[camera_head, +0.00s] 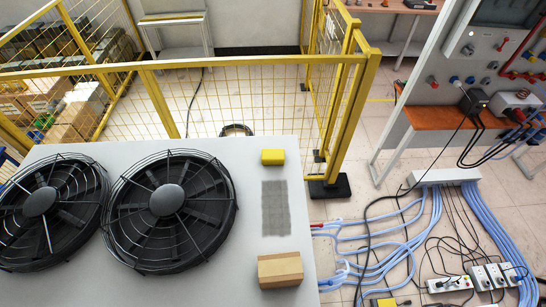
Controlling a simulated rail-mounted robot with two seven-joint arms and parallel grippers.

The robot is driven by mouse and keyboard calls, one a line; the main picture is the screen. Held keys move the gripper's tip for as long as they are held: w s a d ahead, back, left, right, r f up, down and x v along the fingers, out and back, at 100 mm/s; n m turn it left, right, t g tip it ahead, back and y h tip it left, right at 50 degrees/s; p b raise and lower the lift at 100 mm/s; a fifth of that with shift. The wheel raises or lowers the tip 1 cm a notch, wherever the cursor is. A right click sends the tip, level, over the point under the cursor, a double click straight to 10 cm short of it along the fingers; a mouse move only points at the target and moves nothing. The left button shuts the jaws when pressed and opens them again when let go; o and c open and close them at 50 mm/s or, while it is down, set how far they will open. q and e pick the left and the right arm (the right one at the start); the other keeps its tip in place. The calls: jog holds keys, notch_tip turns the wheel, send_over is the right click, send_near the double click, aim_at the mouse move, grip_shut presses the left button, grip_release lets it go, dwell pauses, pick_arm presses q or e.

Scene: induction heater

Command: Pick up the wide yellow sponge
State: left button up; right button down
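A small bright yellow block (272,157), which looks like the sponge, lies on the light grey top of a large unit (248,140) near its back right corner. Nothing touches it from above. A tan, wood-coloured block (280,270) lies on the same top, nearer the front right edge. Neither of my grippers shows in the head view.
Two black caged fans (165,212) (48,210) fill the left of the grey top. A dark mesh patch (275,208) lies between the blocks. Yellow fencing (240,100) stands behind. Blue hoses (432,235), cables and power strips (450,284) cover the right floor.

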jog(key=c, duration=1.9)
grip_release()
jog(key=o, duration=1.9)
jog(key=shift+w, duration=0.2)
